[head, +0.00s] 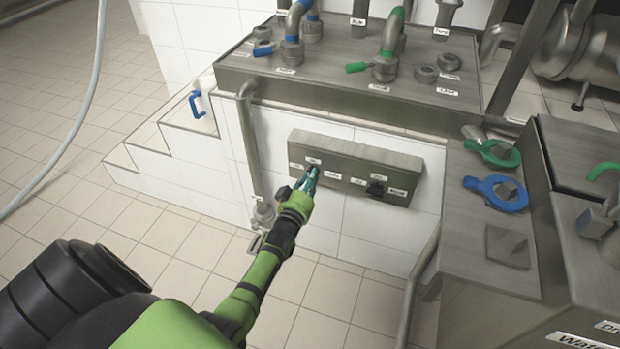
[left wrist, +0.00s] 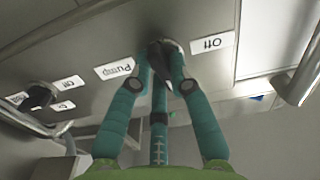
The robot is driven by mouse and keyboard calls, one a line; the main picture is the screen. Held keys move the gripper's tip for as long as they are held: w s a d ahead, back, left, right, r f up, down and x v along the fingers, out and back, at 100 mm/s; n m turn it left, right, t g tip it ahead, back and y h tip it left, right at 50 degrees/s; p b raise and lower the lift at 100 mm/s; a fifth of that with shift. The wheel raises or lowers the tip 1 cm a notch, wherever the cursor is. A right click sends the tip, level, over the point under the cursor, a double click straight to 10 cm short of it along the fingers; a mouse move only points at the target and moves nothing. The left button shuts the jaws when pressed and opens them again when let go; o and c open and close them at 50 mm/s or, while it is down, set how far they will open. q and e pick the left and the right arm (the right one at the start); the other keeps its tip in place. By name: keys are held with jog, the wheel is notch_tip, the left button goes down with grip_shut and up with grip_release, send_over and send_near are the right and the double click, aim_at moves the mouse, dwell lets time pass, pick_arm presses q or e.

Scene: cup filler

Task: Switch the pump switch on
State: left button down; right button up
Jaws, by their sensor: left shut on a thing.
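The grey metal switch panel (head: 345,150) is fixed to the white tiled wall and carries two dark knobs with small white labels. My left gripper (head: 309,181) is at the left part of the panel, with its teal fingers closed around the left dark knob. In the left wrist view the fingers (left wrist: 160,75) hold this dark pump switch (left wrist: 156,52), between an upside-down "Pump" label (left wrist: 114,69) and an "Off" label (left wrist: 212,43). The fingers hide much of the switch, so its exact angle is unclear. My right gripper is not in view.
A second dark knob (head: 376,187) sits on the right part of the panel. A vertical pipe (head: 252,150) runs left of the panel. A steel counter with valves (head: 340,85) overhangs above. A steel cabinet with green and blue handles (head: 497,193) stands at the right.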

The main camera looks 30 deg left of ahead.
pick_arm(q)
jog(key=shift+f+m, duration=0.1)
jog(key=shift+m, duration=0.8)
jog(key=c, duration=1.1)
grip_release()
jog(key=shift+c, duration=0.2)
jog(key=v, duration=1.2)
